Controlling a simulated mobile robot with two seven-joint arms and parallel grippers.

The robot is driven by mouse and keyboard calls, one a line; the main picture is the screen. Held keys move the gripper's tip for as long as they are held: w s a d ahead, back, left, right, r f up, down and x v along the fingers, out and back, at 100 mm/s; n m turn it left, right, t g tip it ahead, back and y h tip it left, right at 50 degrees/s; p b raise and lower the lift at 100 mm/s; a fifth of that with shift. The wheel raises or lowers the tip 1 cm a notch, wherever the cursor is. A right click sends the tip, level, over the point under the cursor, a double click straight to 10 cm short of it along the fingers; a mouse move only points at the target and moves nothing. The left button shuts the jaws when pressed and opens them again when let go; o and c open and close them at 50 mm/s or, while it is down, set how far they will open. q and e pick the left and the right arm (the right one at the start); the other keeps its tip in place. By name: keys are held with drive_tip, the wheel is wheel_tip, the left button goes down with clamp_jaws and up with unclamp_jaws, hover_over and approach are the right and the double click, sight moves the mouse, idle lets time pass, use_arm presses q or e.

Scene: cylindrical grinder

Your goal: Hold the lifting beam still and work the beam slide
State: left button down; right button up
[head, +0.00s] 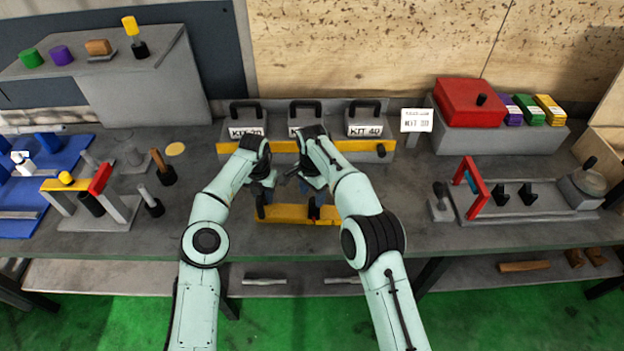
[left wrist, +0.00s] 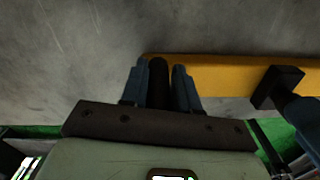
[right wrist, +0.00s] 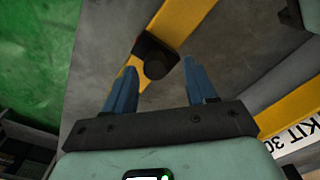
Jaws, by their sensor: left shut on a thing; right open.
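The yellow lifting beam (head: 284,213) lies on the grey bench in front of the kit cases, also showing in the left wrist view (left wrist: 215,75). My left gripper (left wrist: 158,78) is shut on the black upright handle (left wrist: 158,90) at the beam's left end. The black beam slide (left wrist: 277,87) sits on the beam to the right of that handle. In the right wrist view, the slide's round knob (right wrist: 156,68) shows just beyond my right gripper (right wrist: 158,75), roughly between its open fingers. No contact is visible there. In the head view, my arms partly hide the slide.
A yellow-fronted rack (head: 350,145) with several kit cases stands close behind my grippers. A red-framed fixture (head: 475,190) is on the right, and a grey stand with a red bar (head: 100,180) on the left. Bare bench lies on both sides of the beam.

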sight(312, 199)
use_arm(q)
drive_tip(key=shift+a, duration=0.1)
use_arm(e)
wheel_tip(312, 199, up, 8)
drive_tip(key=shift+r, duration=0.25)
use_arm(q)
drive_tip(key=c, duration=0.8)
unclamp_jaws()
drive_tip(key=shift+o, duration=0.2)
wheel_tip(312, 199, up, 8)
drive_tip(key=shift+f, duration=0.2)
drive_tip(key=shift+f, duration=0.1)
use_arm(e)
drive_tip(key=shift+s+f, duration=0.1)
